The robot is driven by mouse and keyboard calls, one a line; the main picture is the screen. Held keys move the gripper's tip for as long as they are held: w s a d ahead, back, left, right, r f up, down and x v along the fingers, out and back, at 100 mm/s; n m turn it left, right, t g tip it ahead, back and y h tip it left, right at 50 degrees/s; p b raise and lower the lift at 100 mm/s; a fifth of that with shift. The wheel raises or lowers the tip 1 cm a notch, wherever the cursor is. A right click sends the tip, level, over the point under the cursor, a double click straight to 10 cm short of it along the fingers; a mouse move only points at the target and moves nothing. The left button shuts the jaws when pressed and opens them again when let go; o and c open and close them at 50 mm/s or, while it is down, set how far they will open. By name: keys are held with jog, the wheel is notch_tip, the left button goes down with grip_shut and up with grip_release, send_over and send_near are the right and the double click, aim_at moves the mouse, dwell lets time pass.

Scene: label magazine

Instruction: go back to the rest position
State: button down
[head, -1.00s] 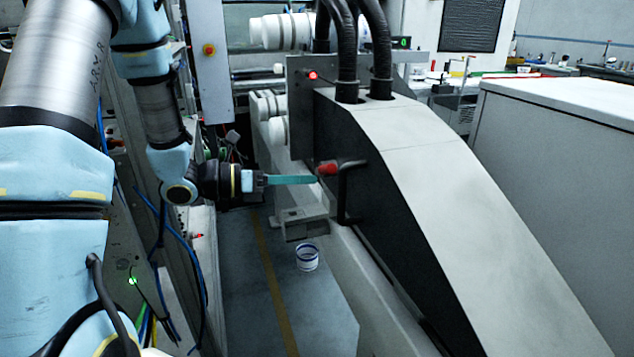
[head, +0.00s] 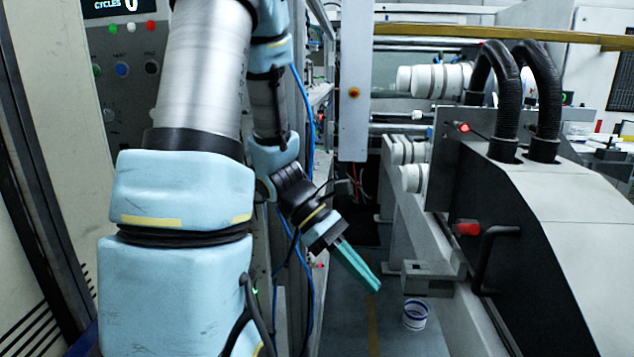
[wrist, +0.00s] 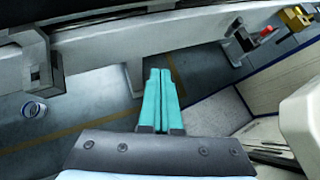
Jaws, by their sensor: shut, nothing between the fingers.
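My gripper (head: 376,288) has teal fingers that lie together, shut and empty. In the head view it points down and to the right over the aisle floor, left of the grey machine (head: 560,235) and apart from it. In the wrist view the fingers (wrist: 160,74) point away over the floor, with nothing between them. My arm is bent, its large blue and silver links filling the left middle of the head view.
A white roll with a blue rim (head: 415,314) is on the right of the aisle; it also shows in the wrist view (wrist: 33,109). A black handle (head: 487,262) and red knob (head: 467,229) stick out of the machine. A control panel (head: 125,70) stands at left.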

jog(key=w+a+m+t+y, duration=0.2)
jog(key=a+m+t+y, duration=0.1)
jog(key=a+m, duration=0.3)
jog(key=w+a+m+t+y, duration=0.3)
jog(key=a+m+t+y, duration=0.1)
jog(key=a+m, duration=0.3)
jog(key=shift+w+a+r+y+p, duration=0.4)
jog(key=shift+a+y, duration=0.3)
jog(key=shift+a, duration=0.55)
